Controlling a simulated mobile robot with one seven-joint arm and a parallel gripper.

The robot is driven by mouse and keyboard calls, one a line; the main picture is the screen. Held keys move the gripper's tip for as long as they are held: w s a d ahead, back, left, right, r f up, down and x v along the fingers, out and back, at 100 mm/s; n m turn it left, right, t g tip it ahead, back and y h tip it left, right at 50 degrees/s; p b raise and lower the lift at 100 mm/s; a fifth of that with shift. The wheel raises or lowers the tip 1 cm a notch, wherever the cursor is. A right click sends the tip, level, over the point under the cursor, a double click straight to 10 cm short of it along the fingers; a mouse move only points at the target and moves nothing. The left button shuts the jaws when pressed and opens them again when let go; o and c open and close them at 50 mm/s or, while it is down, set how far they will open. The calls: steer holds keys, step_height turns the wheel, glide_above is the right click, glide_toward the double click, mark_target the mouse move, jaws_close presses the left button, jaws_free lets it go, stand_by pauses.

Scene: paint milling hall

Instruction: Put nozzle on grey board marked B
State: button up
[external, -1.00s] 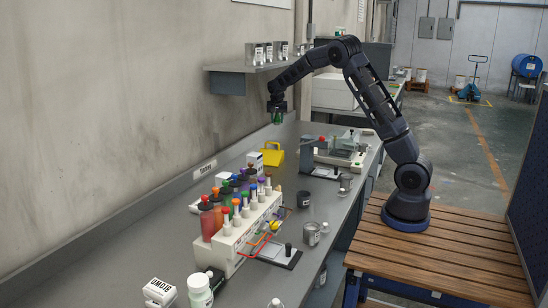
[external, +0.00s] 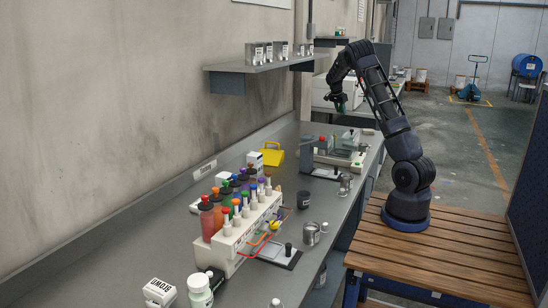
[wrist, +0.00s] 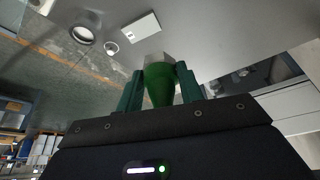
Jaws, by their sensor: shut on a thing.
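My gripper (external: 340,106) is shut on a green, tapered nozzle with a pale grey end, held well above the far part of the bench. In the wrist view, the nozzle (wrist: 159,84) sits between the two green fingers (wrist: 160,88). Ahead of it in the wrist view is a flat pale board (wrist: 139,27) with a small dark mark that I cannot read. It lies on a grey surface, apart from the nozzle. I cannot tell for sure whether it is the grey board marked B, and I cannot pick that out in the external view.
A rack of coloured bottles (external: 240,225) fills the near bench. Dark and metal cups (external: 303,199) stand along its right edge, with a yellow piece (external: 272,154) behind. A wall shelf (external: 266,67) holds several tins. In the wrist view, round containers (wrist: 84,31) lie left of the board.

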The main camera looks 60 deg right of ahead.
steer(key=s+d+m, duration=0.2)
steer(key=s+d, duration=0.3)
steer(key=s, duration=0.2)
steer(key=shift+g, duration=0.4)
step_height(320, 180, down, 20)
steer(key=shift+s+a+r, duration=0.1)
steer(key=shift+a+r, duration=0.05)
steer(key=shift+r, duration=0.05)
steer(key=shift+f, duration=0.15)
steer(key=o, duration=1)
steer(key=v, duration=1.2)
steer(key=shift+r, duration=0.2)
